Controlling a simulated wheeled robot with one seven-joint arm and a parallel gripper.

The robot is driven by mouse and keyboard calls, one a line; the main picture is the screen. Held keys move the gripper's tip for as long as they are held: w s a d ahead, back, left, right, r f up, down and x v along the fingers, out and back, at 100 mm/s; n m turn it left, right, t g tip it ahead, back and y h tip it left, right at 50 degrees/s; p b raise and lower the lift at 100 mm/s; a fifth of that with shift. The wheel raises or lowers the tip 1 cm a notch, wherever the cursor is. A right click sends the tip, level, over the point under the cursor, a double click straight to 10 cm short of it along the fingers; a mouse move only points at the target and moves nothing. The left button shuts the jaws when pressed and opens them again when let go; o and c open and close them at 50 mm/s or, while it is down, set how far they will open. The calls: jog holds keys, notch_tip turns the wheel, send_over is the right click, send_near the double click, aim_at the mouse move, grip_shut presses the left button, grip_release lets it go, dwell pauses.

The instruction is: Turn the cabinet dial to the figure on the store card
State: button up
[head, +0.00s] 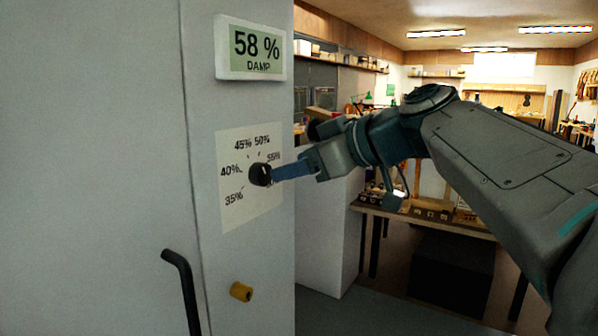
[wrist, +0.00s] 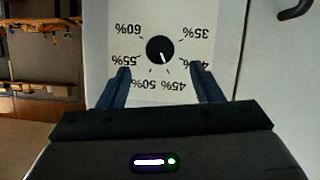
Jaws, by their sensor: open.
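The cabinet dial (head: 260,174) is a round black knob on a white scale plate (head: 235,205) on the pale cabinet front. It also shows in the wrist view (wrist: 160,48), where the scale is upside down. Its white pointer line aims at about the 45% mark. My gripper (head: 278,173) is open, its blue fingers reaching to the dial from the right. In the wrist view, my gripper's fingertips (wrist: 165,71) stand well apart either side of the dial's line, with gaps, not touching it. I see no store card in either view.
A display (head: 255,48) above the plate reads 58 % DAMP. A yellow knob (head: 241,291) sits below the plate, and a black handle (head: 183,290) is at lower left. Behind my arm is a workshop with a wooden bench (head: 425,214).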

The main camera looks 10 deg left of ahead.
aim_at(266, 174)
jog(key=x, duration=0.7)
jog(key=shift+p, duration=0.4)
jog(key=c, duration=1)
